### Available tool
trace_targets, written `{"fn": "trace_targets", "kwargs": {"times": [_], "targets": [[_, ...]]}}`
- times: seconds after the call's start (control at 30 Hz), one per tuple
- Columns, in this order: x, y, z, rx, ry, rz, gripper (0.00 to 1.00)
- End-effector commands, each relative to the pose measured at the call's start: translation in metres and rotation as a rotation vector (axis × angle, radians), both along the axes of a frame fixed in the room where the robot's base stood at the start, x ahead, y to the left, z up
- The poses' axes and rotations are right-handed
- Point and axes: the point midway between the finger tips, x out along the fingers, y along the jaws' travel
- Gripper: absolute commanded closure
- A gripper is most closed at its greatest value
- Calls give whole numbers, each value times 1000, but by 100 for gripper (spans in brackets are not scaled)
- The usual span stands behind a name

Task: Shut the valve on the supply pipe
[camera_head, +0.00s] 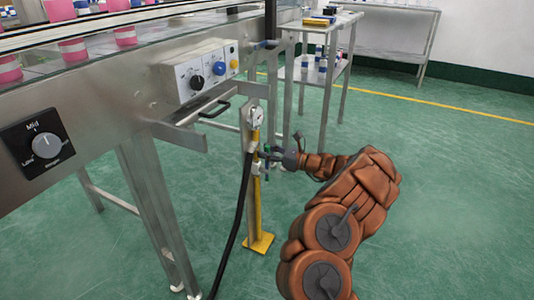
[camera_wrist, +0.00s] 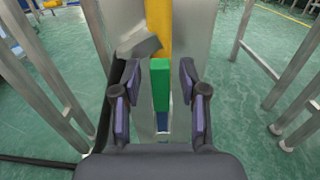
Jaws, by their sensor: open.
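The supply pipe (camera_head: 257,205) is a yellow upright on a floor plate, with a round gauge (camera_head: 256,116) near its top. In the wrist view the yellow pipe (camera_wrist: 158,35) runs up behind a green valve handle (camera_wrist: 161,85). The handle looks lined up with the pipe. My gripper (camera_wrist: 160,78) is open, with one purple-padded finger on each side of the handle and visible gaps to both. In the head view my gripper (camera_head: 268,152) reaches the pipe from the right, below the gauge. The valve body is mostly hidden there.
A black hose (camera_head: 240,215) hangs from the pipe's left side. A control box (camera_head: 207,72) with knobs and a metal handle sits on the conveyor frame (camera_head: 110,105) at left. A shelf cart (camera_head: 322,72) stands behind. The green floor at right is clear.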

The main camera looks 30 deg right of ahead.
Motion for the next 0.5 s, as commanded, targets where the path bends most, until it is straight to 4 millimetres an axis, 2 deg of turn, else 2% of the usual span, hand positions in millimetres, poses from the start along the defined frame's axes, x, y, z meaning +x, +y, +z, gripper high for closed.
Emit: {"fn": "trace_targets", "kwargs": {"times": [0.13, 0.5], "targets": [[0, -1, 0, 0, 0, -1, 57], [-1, -1, 0, 0, 0, -2, 96]]}}
